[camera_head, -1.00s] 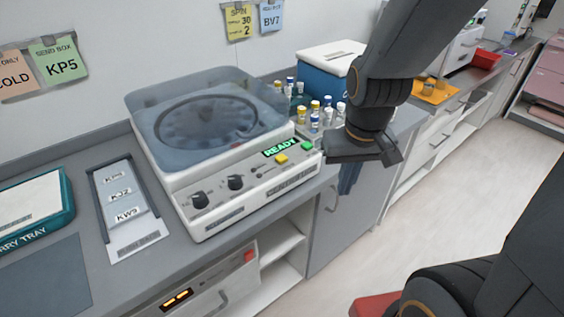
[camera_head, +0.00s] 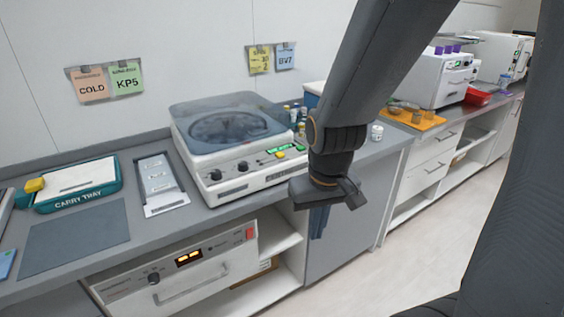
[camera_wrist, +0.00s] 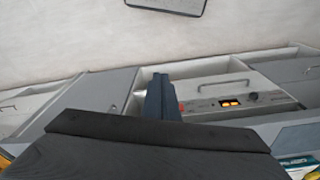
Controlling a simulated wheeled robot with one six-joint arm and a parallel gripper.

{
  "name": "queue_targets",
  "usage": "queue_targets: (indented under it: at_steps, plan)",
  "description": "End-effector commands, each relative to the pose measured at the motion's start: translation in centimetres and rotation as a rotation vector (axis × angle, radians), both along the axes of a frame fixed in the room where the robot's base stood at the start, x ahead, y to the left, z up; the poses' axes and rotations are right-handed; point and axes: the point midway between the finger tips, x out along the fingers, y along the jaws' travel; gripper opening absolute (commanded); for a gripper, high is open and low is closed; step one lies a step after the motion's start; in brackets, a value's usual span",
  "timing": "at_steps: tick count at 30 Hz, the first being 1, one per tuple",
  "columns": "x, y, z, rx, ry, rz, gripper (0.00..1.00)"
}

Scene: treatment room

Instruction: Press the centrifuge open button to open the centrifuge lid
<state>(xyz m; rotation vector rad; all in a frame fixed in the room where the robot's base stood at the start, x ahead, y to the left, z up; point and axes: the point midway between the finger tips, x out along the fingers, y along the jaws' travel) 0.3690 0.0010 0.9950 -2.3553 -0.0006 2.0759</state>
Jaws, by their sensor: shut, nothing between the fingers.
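The centrifuge (camera_head: 250,176) stands on the counter with its translucent blue-grey lid (camera_head: 222,103) closed. Button labels are too small to read. My gripper (camera_head: 327,192) is shut and empty, in front of the counter edge, right of and lower than the panel, apart from the buttons. In the wrist view my gripper (camera_wrist: 160,132) fills the bottom; the centrifuge is not seen there.
A carry tray (camera_head: 76,202) and a labelled card rack (camera_head: 160,185) lie left of the centrifuge. Bottles (camera_head: 293,113) stand behind my arm. The floor at right is clear.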

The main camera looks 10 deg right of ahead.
Motion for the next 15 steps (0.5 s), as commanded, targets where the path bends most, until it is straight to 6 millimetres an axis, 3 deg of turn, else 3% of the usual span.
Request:
queue_targets:
  at_steps: [11, 15]
  plan:
    - [0.3, 0.1, 0.1, 0.003, -0.005, -0.006, 0.0]
    - [3.3, 0.6, 1.1, 0.033, -0.058, -0.061, 0.0]
